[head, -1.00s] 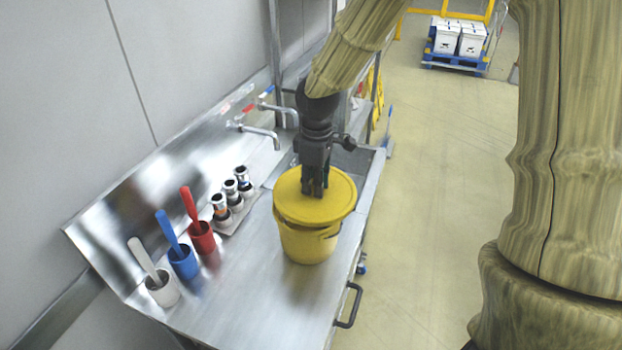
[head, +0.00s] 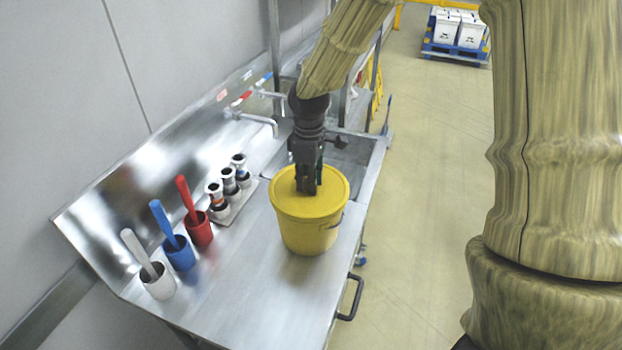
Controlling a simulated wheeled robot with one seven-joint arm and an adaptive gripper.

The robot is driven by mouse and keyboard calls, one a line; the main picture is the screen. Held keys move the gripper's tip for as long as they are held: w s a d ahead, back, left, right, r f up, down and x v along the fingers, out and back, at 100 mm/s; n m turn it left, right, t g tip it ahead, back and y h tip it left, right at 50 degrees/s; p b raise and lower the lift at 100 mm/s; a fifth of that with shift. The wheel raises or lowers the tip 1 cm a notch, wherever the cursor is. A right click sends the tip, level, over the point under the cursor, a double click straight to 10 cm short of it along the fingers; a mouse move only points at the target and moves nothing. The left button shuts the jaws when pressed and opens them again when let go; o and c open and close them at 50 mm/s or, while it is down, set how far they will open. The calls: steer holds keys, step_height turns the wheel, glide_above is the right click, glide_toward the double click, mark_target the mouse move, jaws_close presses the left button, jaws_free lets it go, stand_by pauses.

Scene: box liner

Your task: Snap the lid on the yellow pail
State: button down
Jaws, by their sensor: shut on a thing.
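The yellow pail (head: 308,238) stands upright on the steel counter in the head view. The round yellow lid (head: 335,190) lies over its mouth and looks level and centred on the rim. Whether the lid is snapped on all round cannot be seen. My gripper (head: 308,190) points down from above and is shut at the middle of the lid. The part of the lid that it grips is hidden by the fingers.
White, blue and red pots (head: 180,255) with handled tools stand along the counter's left side. A sink (head: 350,150) and taps (head: 262,122) lie behind the pail. The counter front (head: 260,300) is clear.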

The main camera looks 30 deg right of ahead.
steer(key=shift+w+f, duration=0.25)
steer(key=shift+w, duration=0.3)
steer(key=shift+s+r+p, duration=0.25)
steer(key=shift+s+r, duration=0.05)
steer(key=shift+s, duration=0.25)
steer(key=shift+s+r+p, duration=0.25)
steer(key=shift+s+r, duration=0.05)
steer(key=shift+s, duration=0.2)
steer(key=shift+w, duration=0.1)
steer(key=shift+w+f, duration=0.4)
steer(key=shift+w, duration=0.05)
stand_by(0.4)
steer(key=shift+f+p, duration=0.15)
steer(key=shift+p, duration=0.5)
stand_by(1.2)
steer(key=c, duration=0.7)
jaws_free()
